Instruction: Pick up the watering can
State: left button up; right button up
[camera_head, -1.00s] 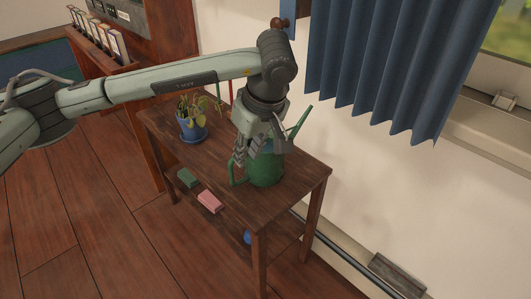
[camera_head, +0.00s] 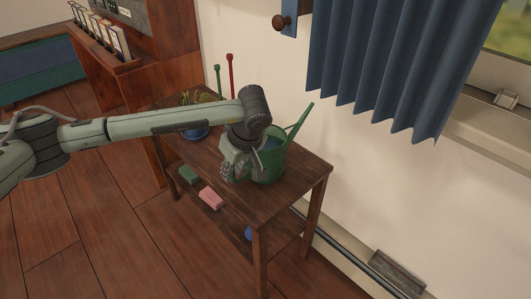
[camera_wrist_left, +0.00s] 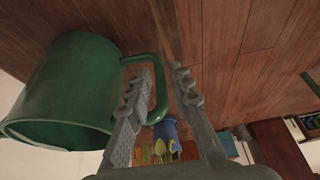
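The green watering can (camera_head: 272,163) stands upright on the right part of the dark wooden table (camera_head: 262,208), its spout pointing up to the right. In the left wrist view, the can (camera_wrist_left: 70,85) fills the left side, with its handle (camera_wrist_left: 160,92) looping out to the right. My left gripper (camera_head: 229,172) is low at the handle side of the can. In the wrist view, my left gripper (camera_wrist_left: 160,82) is open, with part of the handle showing between its fingers. I cannot tell whether a finger touches it. My right gripper is not in view.
A potted plant in a blue pot (camera_head: 195,133) stands at the table's far left, partly behind my arm. A green block (camera_head: 188,174) and a pink block (camera_head: 210,198) lie on the lower shelf. Wall and blue curtain (camera_head: 375,70) are behind; floor is clear in front.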

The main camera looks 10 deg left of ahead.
pick_arm(q)
jog(key=shift+f, duration=0.1)
jog(key=shift+c, duration=0.5)
grip_shut()
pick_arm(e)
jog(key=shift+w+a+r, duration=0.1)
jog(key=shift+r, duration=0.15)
pick_arm(q)
jog(key=shift+w, duration=0.1)
jog(key=shift+r, duration=0.2)
